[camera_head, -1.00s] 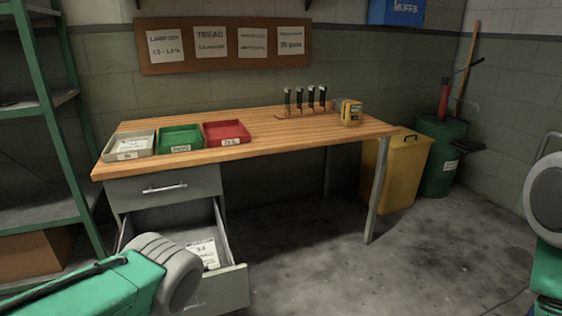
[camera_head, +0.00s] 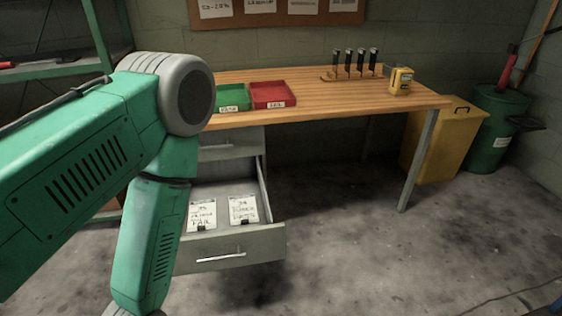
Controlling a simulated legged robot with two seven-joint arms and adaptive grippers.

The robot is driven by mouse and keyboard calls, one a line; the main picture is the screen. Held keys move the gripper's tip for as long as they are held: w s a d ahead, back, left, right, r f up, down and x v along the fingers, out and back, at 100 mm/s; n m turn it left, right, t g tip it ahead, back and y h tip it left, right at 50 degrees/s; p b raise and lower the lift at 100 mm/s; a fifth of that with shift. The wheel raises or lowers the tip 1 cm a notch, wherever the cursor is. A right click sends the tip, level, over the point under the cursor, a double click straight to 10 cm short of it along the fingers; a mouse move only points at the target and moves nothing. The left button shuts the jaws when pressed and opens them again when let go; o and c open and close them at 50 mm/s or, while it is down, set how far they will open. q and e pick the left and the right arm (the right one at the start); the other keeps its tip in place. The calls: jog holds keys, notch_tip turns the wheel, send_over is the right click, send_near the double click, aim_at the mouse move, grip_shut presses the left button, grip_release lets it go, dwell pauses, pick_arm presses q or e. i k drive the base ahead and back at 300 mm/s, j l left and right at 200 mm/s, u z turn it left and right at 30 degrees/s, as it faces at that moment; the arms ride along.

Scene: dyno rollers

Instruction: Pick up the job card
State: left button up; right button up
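Two white cards with dark print and a dark clip at the near edge lie flat in the open lower drawer (camera_head: 228,252): a left card (camera_head: 202,213) and a right card (camera_head: 243,208). The print is too small to read fully, so I cannot tell which is the job card. My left arm crosses the left of the view, bends at a grey joint and reaches down in front of the drawer's left part. Its gripper is below the picture edge. My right gripper is not in view.
The wooden bench (camera_head: 330,100) above the drawer carries a green tray (camera_head: 231,98), a red tray (camera_head: 272,95), several dark-handled tools (camera_head: 355,63) and a yellow device (camera_head: 401,81). A yellow bin (camera_head: 445,140) and green drum (camera_head: 495,130) stand right. The floor in front is clear.

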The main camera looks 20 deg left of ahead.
aim_at(244, 208)
jog(key=j+u, duration=0.1)
jog(key=u, duration=0.4)
jog(key=i+j+u, duration=0.1)
jog(key=u, duration=0.4)
